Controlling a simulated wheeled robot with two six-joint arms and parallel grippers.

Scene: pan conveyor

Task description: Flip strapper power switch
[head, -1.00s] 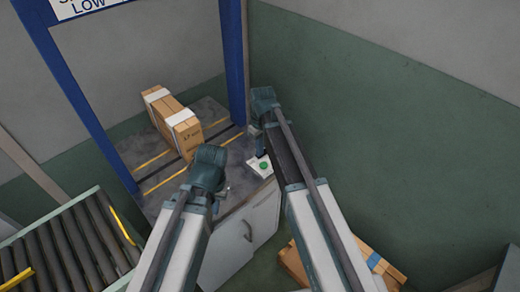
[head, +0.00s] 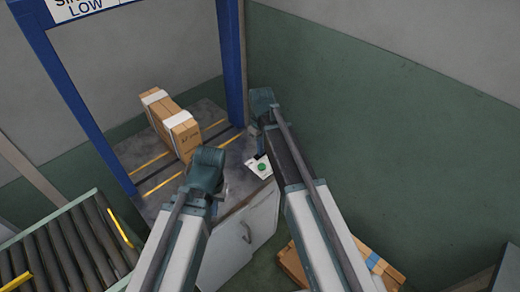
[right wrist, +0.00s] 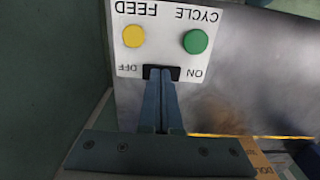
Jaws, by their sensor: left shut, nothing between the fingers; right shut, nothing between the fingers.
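The white strapper panel (head: 266,174) sits on the corner of the strapper table, with its green button showing. In the right wrist view the panel (right wrist: 190,15) appears upside down, with a yellow FEED button (right wrist: 133,36), a green CYCLE button (right wrist: 195,41) and a black power switch (right wrist: 149,72) between OFF and ON. My right gripper (right wrist: 162,82) is shut and empty, its fingertips at the switch and partly covering it. Contact and switch position cannot be told. My left gripper (head: 224,191) is shut and empty, left of the panel.
A strapped carton (head: 172,122) stands on the strapper table (head: 209,111) under the blue frame (head: 231,60). A roller conveyor (head: 65,245) is at lower left. Another carton (head: 292,266) is low on the right, and the green wall (head: 400,150) is close on the right.

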